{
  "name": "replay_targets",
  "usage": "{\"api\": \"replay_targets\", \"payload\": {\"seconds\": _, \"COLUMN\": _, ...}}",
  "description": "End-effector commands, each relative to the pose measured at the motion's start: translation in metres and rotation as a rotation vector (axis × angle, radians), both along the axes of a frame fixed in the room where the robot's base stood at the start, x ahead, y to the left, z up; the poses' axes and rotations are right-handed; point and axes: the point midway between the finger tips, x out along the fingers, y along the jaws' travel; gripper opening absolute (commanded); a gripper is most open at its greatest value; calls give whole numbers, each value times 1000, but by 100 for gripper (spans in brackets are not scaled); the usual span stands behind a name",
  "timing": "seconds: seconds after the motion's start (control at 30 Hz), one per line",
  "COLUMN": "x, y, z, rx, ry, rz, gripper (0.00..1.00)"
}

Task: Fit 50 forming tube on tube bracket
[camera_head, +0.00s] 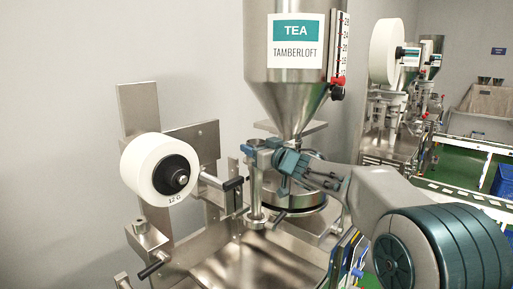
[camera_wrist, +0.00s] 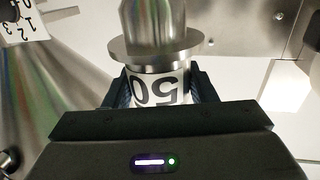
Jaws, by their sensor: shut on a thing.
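My gripper (camera_head: 262,150) reaches in from the right, just below the steel hopper. In the wrist view my gripper (camera_wrist: 160,92) is shut on the 50 forming tube (camera_wrist: 160,90), with its dark fingers on both sides of the white label. The "50" reads upside down there, and a wide steel flange adjoins the label. In the head view a vertical steel tube (camera_head: 256,188) stands below the fingers and ends in a wider collar. It looks upright. The tube bracket is not clearly distinguishable. I cannot tell whether the tube touches or sits in it.
The tea hopper (camera_head: 290,70) hangs close above my gripper. A white film roll (camera_head: 160,170) marked "12 G" is on the machine frame at left. A sloping steel chute (camera_head: 250,268) lies below. Another packer (camera_head: 395,110) stands behind at right.

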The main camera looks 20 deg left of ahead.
Motion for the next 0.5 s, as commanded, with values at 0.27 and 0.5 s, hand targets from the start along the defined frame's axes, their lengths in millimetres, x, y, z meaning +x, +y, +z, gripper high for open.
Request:
{"api": "replay_targets", "payload": {"seconds": 0.27, "x": 0, "y": 0, "z": -6, "rx": 1, "ry": -2, "rz": 1, "gripper": 0}}
{"api": "replay_targets", "payload": {"seconds": 0.5, "x": 0, "y": 0, "z": -12, "rx": 1, "ry": -2, "rz": 1, "gripper": 0}}
